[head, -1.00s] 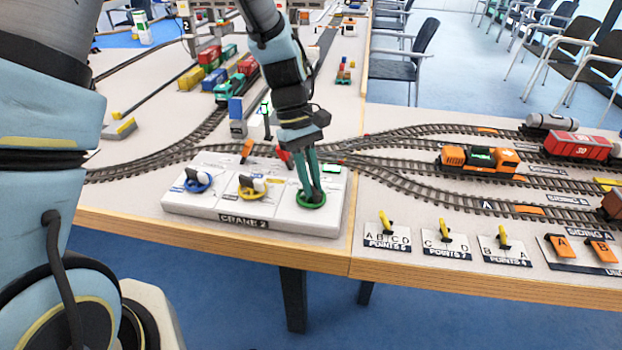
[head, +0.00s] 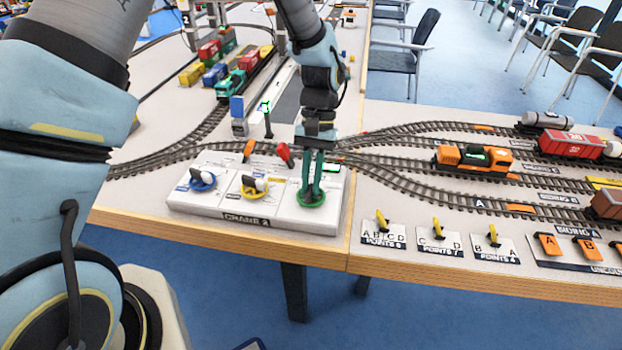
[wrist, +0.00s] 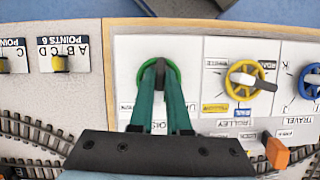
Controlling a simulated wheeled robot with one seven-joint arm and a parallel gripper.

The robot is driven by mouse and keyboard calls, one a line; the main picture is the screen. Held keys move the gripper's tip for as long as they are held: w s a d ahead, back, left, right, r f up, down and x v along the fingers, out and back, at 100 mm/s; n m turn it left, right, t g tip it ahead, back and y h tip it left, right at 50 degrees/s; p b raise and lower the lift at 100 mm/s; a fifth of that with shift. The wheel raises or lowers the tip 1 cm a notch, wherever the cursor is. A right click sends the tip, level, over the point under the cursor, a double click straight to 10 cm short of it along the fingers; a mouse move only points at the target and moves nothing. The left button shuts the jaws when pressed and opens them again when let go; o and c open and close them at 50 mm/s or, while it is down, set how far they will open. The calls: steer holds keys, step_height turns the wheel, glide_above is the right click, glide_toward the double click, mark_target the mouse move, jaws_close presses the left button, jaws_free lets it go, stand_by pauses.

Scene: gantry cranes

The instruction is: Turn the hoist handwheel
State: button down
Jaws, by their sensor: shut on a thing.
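The green handwheel (head: 311,200) is on the right part of the white Crane 2 panel (head: 290,218). In the wrist view the green wheel (wrist: 172,68) shows as a ring around my fingertips, with a dark piece at its middle. I take this wheel for the hoist one; its label is mostly hidden by my fingers. My gripper (head: 311,192) points down onto it, its two green fingers close together and shut on the wheel's dark middle piece. It also shows in the wrist view (wrist: 160,72).
A yellow handwheel (head: 254,187), labelled trolley in the wrist view, and a blue one (head: 203,180), labelled travel, sit to the left. Orange (head: 249,149) and red (head: 284,153) levers stand behind. Points levers (head: 438,232) line the table's right front.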

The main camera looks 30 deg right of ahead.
steer(key=shift+m+t, duration=0.4)
steer(key=shift+m, duration=0.4)
steer(key=c, duration=0.9)
jaws_free()
steer(key=b+v, duration=0.2)
steer(key=v, duration=0.9)
steer(key=shift+d+f, duration=0.1)
steer(key=shift+d, duration=0.05)
